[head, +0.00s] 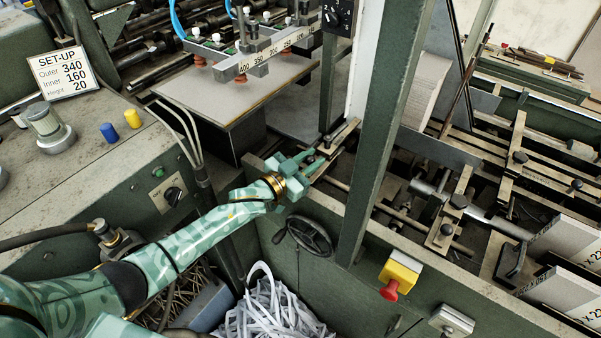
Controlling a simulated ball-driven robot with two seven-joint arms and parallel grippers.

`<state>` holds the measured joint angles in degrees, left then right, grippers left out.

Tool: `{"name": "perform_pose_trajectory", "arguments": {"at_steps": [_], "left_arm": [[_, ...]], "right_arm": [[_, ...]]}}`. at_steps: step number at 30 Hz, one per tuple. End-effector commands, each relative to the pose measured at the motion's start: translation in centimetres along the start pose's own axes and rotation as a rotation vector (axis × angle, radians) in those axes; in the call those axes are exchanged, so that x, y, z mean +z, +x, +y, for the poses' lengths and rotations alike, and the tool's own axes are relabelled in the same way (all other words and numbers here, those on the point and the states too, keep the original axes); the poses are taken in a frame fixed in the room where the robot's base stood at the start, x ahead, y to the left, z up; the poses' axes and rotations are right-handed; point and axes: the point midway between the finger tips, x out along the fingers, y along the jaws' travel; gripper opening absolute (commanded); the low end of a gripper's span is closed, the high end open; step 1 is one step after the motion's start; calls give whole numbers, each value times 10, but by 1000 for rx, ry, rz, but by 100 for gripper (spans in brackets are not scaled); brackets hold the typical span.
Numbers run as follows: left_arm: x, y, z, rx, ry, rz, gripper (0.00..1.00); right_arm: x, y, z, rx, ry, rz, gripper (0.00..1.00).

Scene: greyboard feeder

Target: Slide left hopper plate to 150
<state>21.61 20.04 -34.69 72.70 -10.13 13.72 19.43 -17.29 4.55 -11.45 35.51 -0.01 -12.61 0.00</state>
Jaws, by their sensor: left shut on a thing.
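My left gripper (311,162) reaches in from the lower left over the edge of the green machine frame. Its fingers are shut on a small dark part at the near end of a tan metal bracket (345,132), beside the foot of a dark upright post. This bracket seems to belong to the left hopper plate, but the fingers and the green column hide much of it. A scale bar (275,48) with printed numbers such as 400, 350 and 300 runs above the feed table; I cannot make out a 150 mark. My right gripper is not in view.
A thick green column (385,120) stands just right of the gripper. A handwheel (309,236) and a red stop button (391,289) are on the frame below. A set-up card (70,72) reads outer 340, inner 160, height 20. Paper strips (275,308) fill a bin below.

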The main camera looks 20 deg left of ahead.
Motion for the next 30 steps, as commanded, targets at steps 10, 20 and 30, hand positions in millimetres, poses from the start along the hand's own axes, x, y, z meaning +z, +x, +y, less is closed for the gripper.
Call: {"name": "perform_pose_trajectory", "arguments": {"at_steps": [10, 20, 30], "left_arm": [[0, 2, 0, 1, 0, -1, 31], [1, 1, 0, 1, 0, -3, 42], [1, -60, 0, 2, 1, -7, 42]], "right_arm": [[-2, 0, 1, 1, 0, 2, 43], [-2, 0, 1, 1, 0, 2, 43], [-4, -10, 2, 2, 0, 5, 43]]}}
